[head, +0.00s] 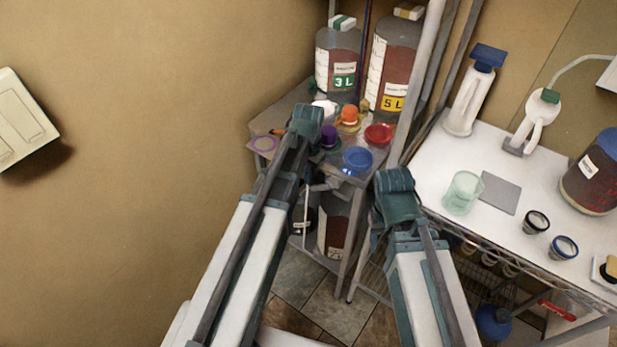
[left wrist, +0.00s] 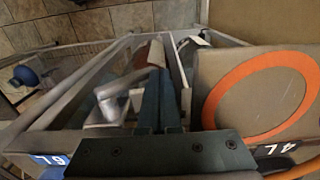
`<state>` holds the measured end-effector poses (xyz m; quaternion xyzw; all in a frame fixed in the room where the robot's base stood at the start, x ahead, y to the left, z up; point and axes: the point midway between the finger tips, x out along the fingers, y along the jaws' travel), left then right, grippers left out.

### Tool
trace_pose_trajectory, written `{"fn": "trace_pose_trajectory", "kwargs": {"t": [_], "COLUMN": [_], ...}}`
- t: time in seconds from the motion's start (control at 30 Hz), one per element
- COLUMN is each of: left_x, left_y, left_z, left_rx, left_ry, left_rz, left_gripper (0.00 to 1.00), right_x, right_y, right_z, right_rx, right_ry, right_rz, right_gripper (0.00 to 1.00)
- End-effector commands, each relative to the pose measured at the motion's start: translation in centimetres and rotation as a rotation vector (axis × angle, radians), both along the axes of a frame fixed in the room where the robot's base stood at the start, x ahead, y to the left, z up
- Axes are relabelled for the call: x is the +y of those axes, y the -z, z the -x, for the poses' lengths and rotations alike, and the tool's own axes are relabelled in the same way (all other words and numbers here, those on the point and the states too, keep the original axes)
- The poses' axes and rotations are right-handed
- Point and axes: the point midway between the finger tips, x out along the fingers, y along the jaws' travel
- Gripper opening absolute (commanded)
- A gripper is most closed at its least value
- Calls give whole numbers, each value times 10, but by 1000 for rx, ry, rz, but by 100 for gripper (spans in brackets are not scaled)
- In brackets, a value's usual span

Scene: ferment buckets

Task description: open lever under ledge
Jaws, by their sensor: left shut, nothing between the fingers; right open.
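In the left wrist view my left gripper (left wrist: 160,78) is shut, its two dark fingers together with nothing between them. A pale grey tap-like part (left wrist: 110,102) is just left of the fingers, under the ledge-like frame (left wrist: 70,112). A whitish-brown lever-like piece (left wrist: 155,54) shows directly beyond the fingertips; I cannot tell whether they touch it. In the head view my left arm (head: 305,122) reaches over the small grey table (head: 290,112), and its fingers are hidden there. My right gripper (head: 378,238) is open and low by the table's right side, its fingers hard to make out.
A 3 L bottle (head: 337,60) and a 5 L bottle (head: 395,60) stand at the table's back. Red (head: 379,133) and blue (head: 357,158) dishes lie in front. A white bench (head: 440,165) with a beaker (head: 463,192) is right. The left wrist view shows an orange ring (left wrist: 216,95).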

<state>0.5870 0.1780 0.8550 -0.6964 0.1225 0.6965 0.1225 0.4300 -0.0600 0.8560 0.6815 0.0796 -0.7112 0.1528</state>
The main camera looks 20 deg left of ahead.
Motion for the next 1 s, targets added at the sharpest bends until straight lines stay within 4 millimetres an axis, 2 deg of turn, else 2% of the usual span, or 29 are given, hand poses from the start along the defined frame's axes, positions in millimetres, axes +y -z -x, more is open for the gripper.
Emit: {"fn": "trace_pose_trajectory", "kwargs": {"t": [0.4, 0.8, 1.0], "left_x": [0, 0, 0], "left_y": [-16, -16, -25], "left_z": [0, 0, 0], "left_rx": [0, 0, 0], "left_ry": [0, 0, 0], "left_rz": [0, 0, 0], "left_gripper": [0, 0, 0], "right_x": [0, 0, 0], "right_y": [-16, -16, -25], "right_z": [0, 0, 0], "right_rx": [0, 0, 0], "right_ry": [0, 0, 0], "right_rz": [0, 0, 0], "right_gripper": [50, 50, 50]}}
